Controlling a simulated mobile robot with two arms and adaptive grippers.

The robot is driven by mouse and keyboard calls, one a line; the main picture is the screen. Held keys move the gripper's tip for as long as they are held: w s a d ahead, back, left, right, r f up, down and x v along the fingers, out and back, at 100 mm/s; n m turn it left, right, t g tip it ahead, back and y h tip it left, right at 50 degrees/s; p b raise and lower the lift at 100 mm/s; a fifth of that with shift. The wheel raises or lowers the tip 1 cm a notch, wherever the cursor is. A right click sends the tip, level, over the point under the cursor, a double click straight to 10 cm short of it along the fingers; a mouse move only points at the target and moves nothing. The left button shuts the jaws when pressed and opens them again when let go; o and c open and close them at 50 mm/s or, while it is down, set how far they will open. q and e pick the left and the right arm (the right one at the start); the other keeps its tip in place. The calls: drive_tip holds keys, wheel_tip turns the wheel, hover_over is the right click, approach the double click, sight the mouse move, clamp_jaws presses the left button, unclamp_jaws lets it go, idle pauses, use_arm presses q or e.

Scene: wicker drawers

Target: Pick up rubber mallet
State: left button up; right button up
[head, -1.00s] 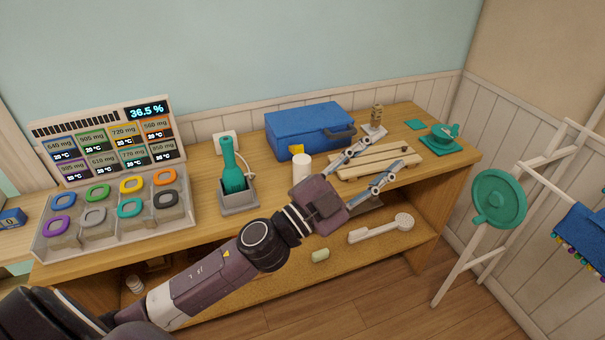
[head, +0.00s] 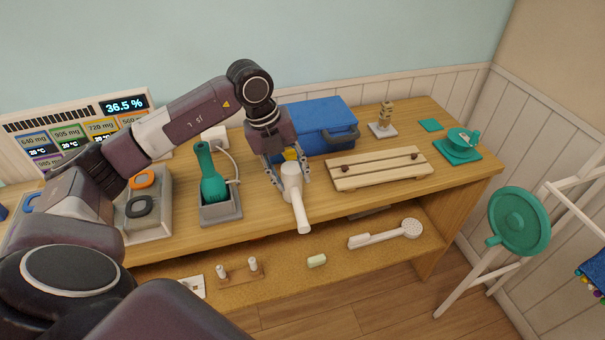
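The rubber mallet (head: 292,177) is all pale cream-white. It lies at the front part of the wooden worktop, with its handle (head: 301,213) pointing toward me past the front edge. My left gripper (head: 288,181) reaches down from above and behind the mallet's head. Its two fingers are spread, one on the left and one on the right of the head. A small gap shows on the left side; whether the right finger touches cannot be told. My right gripper is not in view.
A blue toolbox (head: 318,124) stands close behind, with a yellow piece (head: 291,154) beside the gripper. A teal bottle-shaped item (head: 210,175) in a grey holder (head: 221,208) stands to the left. A slatted wooden board (head: 379,170) lies to the right. A white brush (head: 386,236) lies on the lower shelf.

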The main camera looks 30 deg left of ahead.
sight(294, 192)
use_arm(q)
drive_tip(key=shift+s+a+f, duration=0.15)
drive_tip(key=shift+f, duration=0.05)
drive_tip(key=x, duration=0.1)
drive_tip(key=p+x, duration=0.2)
drive_tip(key=shift+s+a+f, duration=0.1)
drive_tip(key=shift+s+f, duration=0.05)
drive_tip(key=shift+f, duration=0.1)
drive_tip(key=x, duration=0.2)
drive_tip(key=shift+w+f+p, duration=0.2)
drive_tip(key=shift+f+p, duration=0.1)
drive_tip(key=shift+f, duration=0.4)
drive_tip(key=shift+w, duration=0.1)
clamp_jaws()
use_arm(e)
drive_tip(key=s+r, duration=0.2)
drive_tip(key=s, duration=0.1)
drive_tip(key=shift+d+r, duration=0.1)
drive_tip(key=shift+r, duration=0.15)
